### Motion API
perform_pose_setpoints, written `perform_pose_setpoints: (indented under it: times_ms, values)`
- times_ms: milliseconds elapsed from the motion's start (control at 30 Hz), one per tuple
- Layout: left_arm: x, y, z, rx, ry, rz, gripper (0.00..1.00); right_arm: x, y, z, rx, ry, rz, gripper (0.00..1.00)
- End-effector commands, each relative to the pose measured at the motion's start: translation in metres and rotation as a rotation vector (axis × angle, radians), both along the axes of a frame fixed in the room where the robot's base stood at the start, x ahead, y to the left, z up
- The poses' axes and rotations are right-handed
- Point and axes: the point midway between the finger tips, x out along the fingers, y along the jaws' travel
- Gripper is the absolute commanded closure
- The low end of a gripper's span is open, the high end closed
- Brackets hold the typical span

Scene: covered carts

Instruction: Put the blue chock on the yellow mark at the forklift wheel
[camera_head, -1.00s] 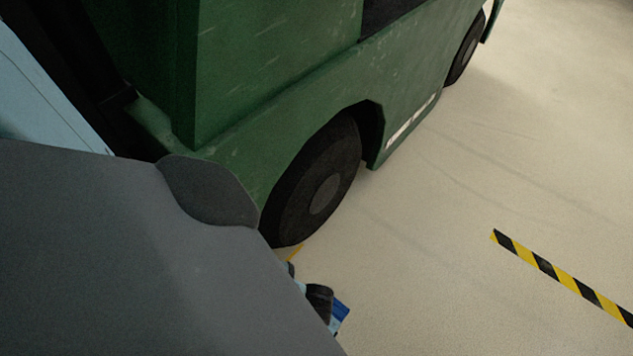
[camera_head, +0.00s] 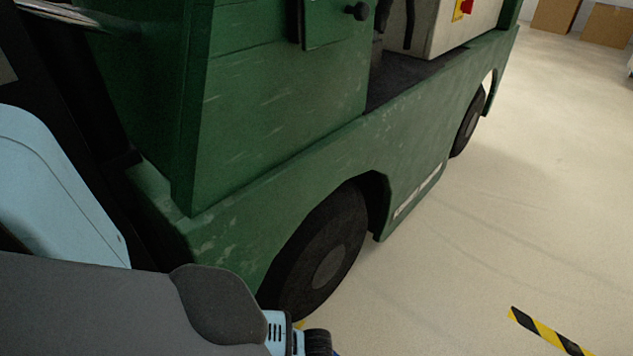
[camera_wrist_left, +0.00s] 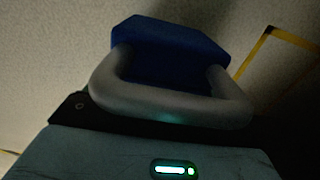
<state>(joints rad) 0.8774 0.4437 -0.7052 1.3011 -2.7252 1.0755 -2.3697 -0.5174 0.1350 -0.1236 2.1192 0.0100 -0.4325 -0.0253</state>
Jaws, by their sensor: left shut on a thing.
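The blue chock (camera_wrist_left: 170,52) with a grey loop handle (camera_wrist_left: 160,103) is in the left wrist view, right in front of my left gripper (camera_wrist_left: 165,118). My left gripper is shut on the chock; its fingertips are hard to make out in the dark. In the head view my left wrist (camera_head: 285,332) is at the bottom edge, just below the forklift wheel (camera_head: 322,262), and hides most of the chock. The yellow mark (camera_wrist_left: 268,38) shows as an angled line on the floor, right of the chock and apart from it in the picture. My right gripper is not in view.
The green forklift (camera_head: 290,150) fills the left and middle of the head view, with its other wheel (camera_head: 468,125) farther back. A black and yellow floor stripe (camera_head: 545,335) lies at lower right. Cardboard boxes (camera_head: 605,25) stand far back.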

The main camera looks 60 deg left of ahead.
Motion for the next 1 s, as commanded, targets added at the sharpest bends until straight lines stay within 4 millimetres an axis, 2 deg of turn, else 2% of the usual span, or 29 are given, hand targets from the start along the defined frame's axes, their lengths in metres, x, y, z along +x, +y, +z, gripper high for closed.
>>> perform_pose_setpoints:
  times_ms: [167,567,600,733,1000]
  values:
    - [0.001,-0.001,-0.018,-0.002,-0.001,0.003,0.75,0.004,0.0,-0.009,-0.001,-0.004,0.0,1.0]
    - [0.001,0.0,-0.021,-0.001,-0.002,0.001,0.75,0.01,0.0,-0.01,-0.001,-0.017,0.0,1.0]
    - [0.0,0.0,-0.022,0.0,0.0,0.0,0.17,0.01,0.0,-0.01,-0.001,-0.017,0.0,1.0]
    - [0.0,0.0,-0.022,0.0,0.0,0.001,0.0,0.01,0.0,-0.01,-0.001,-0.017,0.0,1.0]
    - [0.0,0.0,-0.021,0.0,0.0,0.001,0.0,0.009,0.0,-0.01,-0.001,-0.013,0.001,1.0]
